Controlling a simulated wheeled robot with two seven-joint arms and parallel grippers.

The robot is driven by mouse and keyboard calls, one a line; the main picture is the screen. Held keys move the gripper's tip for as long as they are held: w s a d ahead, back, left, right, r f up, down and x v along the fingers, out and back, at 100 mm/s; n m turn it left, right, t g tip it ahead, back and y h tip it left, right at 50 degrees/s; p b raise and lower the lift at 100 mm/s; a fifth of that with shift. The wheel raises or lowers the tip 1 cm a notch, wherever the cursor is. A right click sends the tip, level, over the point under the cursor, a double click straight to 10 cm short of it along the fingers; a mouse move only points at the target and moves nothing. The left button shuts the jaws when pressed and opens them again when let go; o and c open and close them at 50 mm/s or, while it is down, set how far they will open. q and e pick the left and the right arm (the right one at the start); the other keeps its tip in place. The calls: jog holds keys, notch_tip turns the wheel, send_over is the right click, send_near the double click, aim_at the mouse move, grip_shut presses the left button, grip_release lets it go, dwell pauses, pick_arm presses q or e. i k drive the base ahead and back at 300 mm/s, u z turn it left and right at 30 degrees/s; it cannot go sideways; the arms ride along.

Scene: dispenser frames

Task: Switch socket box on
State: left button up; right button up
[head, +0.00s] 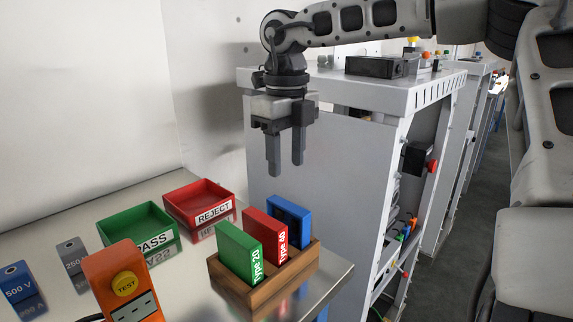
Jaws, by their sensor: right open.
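No box in view is clearly labelled as the socket box, so I cannot tell which one it is. An orange unit (118,277) at the lower left has a yellow TEST button (126,284) and dark slots below it; its lower part is cut off by the frame. A dark box with a red knob (416,160) sits on the side of the grey cabinet. My right gripper (286,166) points down, open and empty, above and behind the wooden holder, in front of the cabinet's grey panel. My left gripper is not in view.
A wooden holder (237,287) carries green, red and blue upright blocks near the table's right edge. Red REJECT (199,198) and green PASS (134,222) trays stand behind-left. The grey cabinet (272,185) bears a black box (375,67). Floor (450,230) shows at right.

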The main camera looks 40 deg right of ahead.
aim_at(405, 275)
jog(key=k, duration=1)
